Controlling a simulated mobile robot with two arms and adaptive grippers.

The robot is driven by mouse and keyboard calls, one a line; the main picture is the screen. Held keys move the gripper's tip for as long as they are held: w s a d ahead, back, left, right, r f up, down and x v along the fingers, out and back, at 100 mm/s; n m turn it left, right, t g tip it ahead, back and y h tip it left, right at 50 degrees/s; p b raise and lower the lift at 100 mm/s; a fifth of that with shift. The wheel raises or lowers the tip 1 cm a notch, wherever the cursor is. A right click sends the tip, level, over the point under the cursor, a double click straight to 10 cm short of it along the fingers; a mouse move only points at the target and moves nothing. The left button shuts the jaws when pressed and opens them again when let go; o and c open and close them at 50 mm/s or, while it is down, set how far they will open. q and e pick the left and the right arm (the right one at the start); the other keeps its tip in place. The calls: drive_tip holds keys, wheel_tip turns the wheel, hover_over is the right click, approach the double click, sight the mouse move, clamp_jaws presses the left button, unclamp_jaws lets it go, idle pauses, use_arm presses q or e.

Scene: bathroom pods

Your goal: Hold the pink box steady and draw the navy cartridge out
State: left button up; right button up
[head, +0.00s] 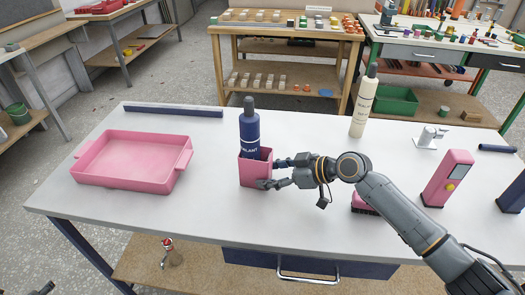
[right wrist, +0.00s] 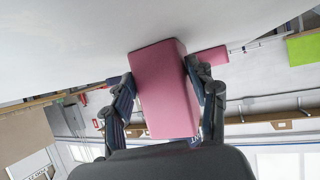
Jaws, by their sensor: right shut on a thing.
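The pink box (head: 254,174) stands upright near the middle of the white table. The navy cartridge (head: 249,137), a bottle shape with a dark cap and white lettering, stands upright in its open top; its lower part is hidden by the box walls. My right gripper (head: 268,173) reaches in from the right and is shut on the pink box, near table height. In the right wrist view the pink box (right wrist: 165,90) sits between the two fingers (right wrist: 165,92), one on each side. My left gripper is not in view.
A pink tray (head: 135,188) lies at left, with a navy bar (head: 172,111) behind it. A cream bottle (head: 363,108), a white fixture (head: 427,139), a pink device (head: 447,180) and a small pink item (head: 362,206) stand at right. Table between tray and box is clear.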

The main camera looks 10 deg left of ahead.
use_arm(q)
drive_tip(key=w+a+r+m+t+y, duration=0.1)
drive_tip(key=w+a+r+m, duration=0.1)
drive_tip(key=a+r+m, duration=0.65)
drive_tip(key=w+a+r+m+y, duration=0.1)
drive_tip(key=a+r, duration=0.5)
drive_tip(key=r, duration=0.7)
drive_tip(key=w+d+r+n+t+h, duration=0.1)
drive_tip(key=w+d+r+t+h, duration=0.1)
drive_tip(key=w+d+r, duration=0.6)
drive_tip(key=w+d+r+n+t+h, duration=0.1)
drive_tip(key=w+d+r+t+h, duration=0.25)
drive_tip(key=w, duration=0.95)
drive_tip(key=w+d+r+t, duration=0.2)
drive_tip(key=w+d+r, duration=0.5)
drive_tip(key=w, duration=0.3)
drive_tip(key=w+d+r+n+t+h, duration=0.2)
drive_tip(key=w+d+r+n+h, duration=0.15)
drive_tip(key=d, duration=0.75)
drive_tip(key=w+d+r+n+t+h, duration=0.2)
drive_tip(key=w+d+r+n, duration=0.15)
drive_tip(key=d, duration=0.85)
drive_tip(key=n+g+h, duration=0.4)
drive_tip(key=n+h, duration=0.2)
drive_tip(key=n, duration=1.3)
approach(243, 131)
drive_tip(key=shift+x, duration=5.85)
